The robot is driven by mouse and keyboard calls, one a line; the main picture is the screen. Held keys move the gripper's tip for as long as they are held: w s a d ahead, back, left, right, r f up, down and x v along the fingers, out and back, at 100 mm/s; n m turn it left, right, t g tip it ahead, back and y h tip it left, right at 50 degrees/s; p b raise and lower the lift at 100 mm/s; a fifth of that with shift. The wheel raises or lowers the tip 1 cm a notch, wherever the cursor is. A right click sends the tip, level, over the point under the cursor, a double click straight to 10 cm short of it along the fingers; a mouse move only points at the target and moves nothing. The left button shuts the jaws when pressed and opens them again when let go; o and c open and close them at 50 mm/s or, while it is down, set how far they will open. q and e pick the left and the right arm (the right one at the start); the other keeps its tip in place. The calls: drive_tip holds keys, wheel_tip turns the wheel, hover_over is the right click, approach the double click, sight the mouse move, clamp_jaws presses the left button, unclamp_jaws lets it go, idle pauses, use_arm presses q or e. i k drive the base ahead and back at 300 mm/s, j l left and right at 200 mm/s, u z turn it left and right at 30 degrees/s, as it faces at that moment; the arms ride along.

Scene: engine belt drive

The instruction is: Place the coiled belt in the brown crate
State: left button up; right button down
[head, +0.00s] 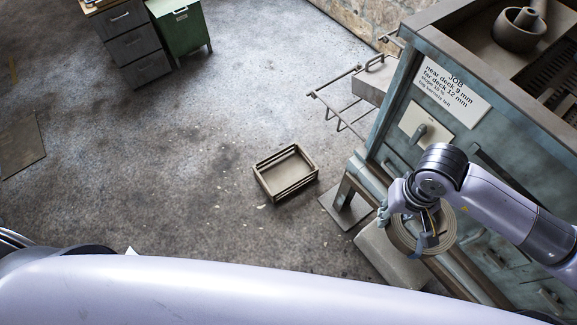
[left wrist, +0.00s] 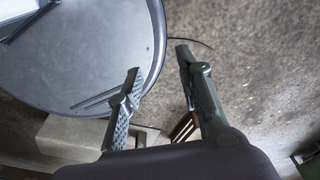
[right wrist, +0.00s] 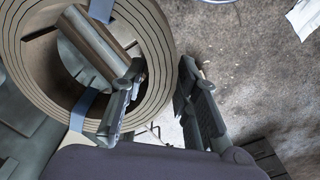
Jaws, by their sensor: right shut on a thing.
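The coiled belt (head: 401,236) is a tan flat coil with blue-grey ties. It hangs in my right gripper (head: 424,225) beside the teal machine. In the right wrist view the coiled belt (right wrist: 157,40) fills the upper left, with one finger of the right gripper (right wrist: 160,92) over its inner side and the other at its outer side. The brown crate (head: 262,182) is an empty slatted box on the floor in the head view, left of the belt and apart from it. My left gripper (left wrist: 158,75) is open and empty in the left wrist view; the head view does not show its fingers.
The teal machine (head: 395,150) with a sign (head: 452,88) stands at right, with a rack (head: 345,100) sticking out over the floor. A pale block (head: 378,250) lies below the belt. Cabinets (head: 135,45) stand at back left.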

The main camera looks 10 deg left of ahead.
sight(286, 174)
drive_tip(key=i+j+z, duration=0.25)
drive_tip(key=i+j, duration=0.15)
drive_tip(key=j, duration=0.25)
drive_tip(key=i+j+z, duration=0.1)
drive_tip(key=j, duration=0.25)
drive_tip(key=i+j+z, duration=0.15)
drive_tip(key=j, duration=0.25)
drive_tip(key=i+j+z, duration=0.1)
drive_tip(key=j, duration=0.3)
drive_tip(key=i+j+z, duration=0.15)
drive_tip(key=j, duration=0.25)
drive_tip(key=i, duration=0.05)
